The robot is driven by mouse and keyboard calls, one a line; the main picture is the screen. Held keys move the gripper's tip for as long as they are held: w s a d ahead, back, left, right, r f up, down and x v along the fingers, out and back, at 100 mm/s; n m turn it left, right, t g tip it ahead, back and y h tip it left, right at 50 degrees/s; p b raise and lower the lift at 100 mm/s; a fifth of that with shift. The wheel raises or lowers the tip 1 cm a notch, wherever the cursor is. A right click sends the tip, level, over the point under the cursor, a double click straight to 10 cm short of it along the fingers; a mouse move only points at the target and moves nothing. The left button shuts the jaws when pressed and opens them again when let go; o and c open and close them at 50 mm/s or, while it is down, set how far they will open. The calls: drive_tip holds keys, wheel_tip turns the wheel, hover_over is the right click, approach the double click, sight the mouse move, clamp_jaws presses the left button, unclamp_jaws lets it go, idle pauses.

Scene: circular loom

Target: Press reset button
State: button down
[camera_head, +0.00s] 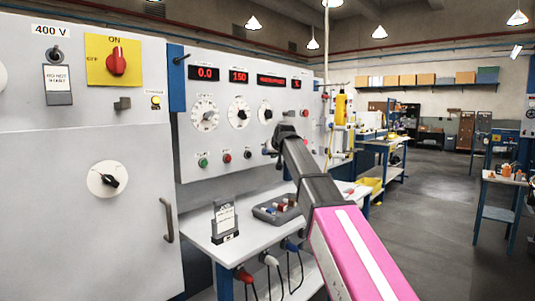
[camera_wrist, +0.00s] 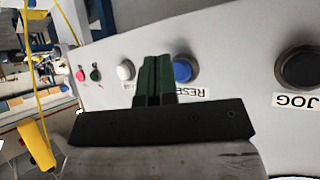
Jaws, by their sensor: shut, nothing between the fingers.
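The reset button is a round blue button (camera_wrist: 183,70) on the grey panel in the wrist view. Its label, reading upside down as RESE, is partly covered by my fingers. My gripper (camera_wrist: 157,62) is shut and empty, its two green fingers together, just left of the blue button and overlapping its left edge in the picture. I cannot tell whether the fingertips touch the panel or button. In the head view, my gripper (camera_head: 284,132) is in front of the control panel (camera_head: 225,125), and the blue button cannot be made out clearly there.
In the wrist view, a white button (camera_wrist: 126,70) lies left of my fingers, and a black JOG button (camera_wrist: 299,67) lies to the right.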

idle(0.4)
drive_tip(key=shift+w+a, duration=0.25)
drive_tip(key=shift+a, duration=0.05)
drive_tip(key=shift+w+a, duration=0.3)
drive_tip(key=shift+a, duration=0.1)
idle(0.9)
drive_tip(key=shift+s+d, duration=0.55)
drive_tip(key=shift+d, duration=0.15)
drive_tip(key=shift+s+d, duration=0.1)
drive_tip(key=shift+s+d, duration=0.75)
drive_tip(key=shift+d, duration=0.2)
drive_tip(key=shift+s+d, duration=0.7)
drive_tip(key=shift+d, duration=0.25)
